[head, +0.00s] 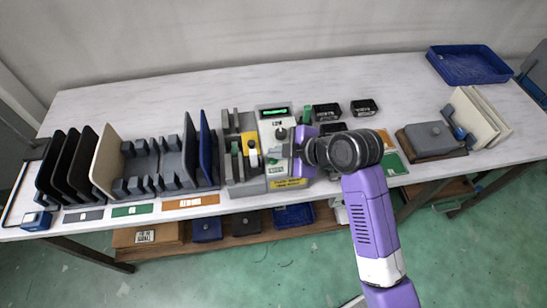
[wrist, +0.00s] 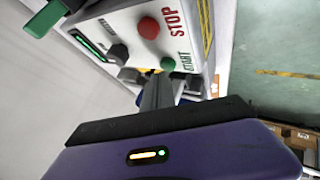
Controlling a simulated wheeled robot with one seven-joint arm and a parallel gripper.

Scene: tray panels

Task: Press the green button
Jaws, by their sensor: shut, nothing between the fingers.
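The green button (wrist: 168,63) is a small round button on a white control box, beside the word START in the wrist view. A larger red button (wrist: 149,28) sits beside it, by the word STOP. My gripper (wrist: 159,80) is shut and empty, its dark fingertips close to the green button; I cannot tell whether they touch it. In the head view my gripper (head: 298,152) is at the right side of the control box (head: 277,128), and the green button cannot be made out there.
A black knob (wrist: 118,54) and a lit green display (wrist: 88,46) are also on the box. Upright panels in grey holders (head: 170,162) stand to the left. Small black bins (head: 326,111), a grey block on a brown base (head: 430,138) and a blue tray (head: 468,66) are to the right.

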